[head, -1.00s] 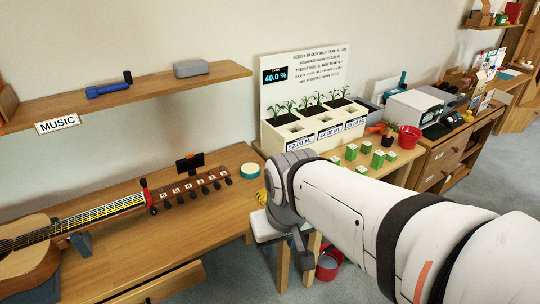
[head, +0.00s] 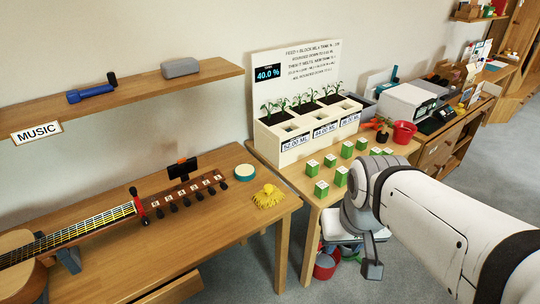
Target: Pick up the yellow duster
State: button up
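The yellow duster (head: 268,196) lies on the wooden table with the guitar, near its right edge. It looks like a small fluffy yellow bundle and nothing covers it. My arm reaches in from the right side of the head view, and its wrist end is to the right of the duster, over the gap beside the tables. The end of my arm (head: 372,262) points down and is well apart from the duster. The fingers cannot be made out clearly, so I cannot tell whether my gripper is open or shut.
A guitar (head: 70,238) lies on the same table (head: 190,250). Several green blocks (head: 321,188) stand on the neighbouring table below a planter (head: 290,140). A red bucket (head: 325,268) is on the floor.

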aim_at(270, 194)
jog(key=u, duration=0.1)
jog(key=i, duration=1)
jog(key=z, duration=0.1)
